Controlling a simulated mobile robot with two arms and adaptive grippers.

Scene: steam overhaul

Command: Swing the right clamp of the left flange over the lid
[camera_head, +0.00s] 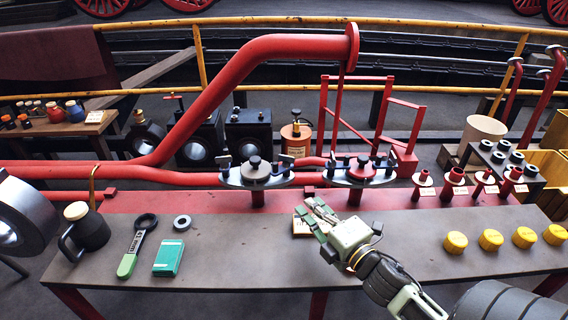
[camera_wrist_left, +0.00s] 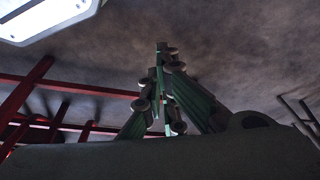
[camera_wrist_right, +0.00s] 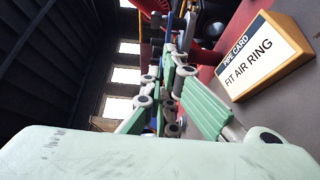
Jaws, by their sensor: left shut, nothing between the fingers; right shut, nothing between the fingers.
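The left flange (camera_head: 231,181) stands on a red post at the back of the bench. Its grey lid (camera_head: 256,172) with a dark knob sits in the middle. The right clamp (camera_head: 285,161) is a dark piece at the flange's right end; its exact swing angle is too small to tell. A matching clamp (camera_head: 226,163) is at the left end. My right gripper (camera_head: 314,207) is shut and empty, in front and to the right of this flange, apart from it. It also shows in the right wrist view (camera_wrist_right: 167,50). My left gripper (camera_wrist_left: 161,50) is shut and empty, pointing at bare surroundings.
The right flange (camera_head: 362,174) with a red knob stands close by on the right. A jug (camera_head: 84,230), a green-handled wrench (camera_head: 135,245), a ring (camera_head: 182,222), a green box (camera_head: 168,258) and yellow caps (camera_head: 490,239) lie along the bench.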

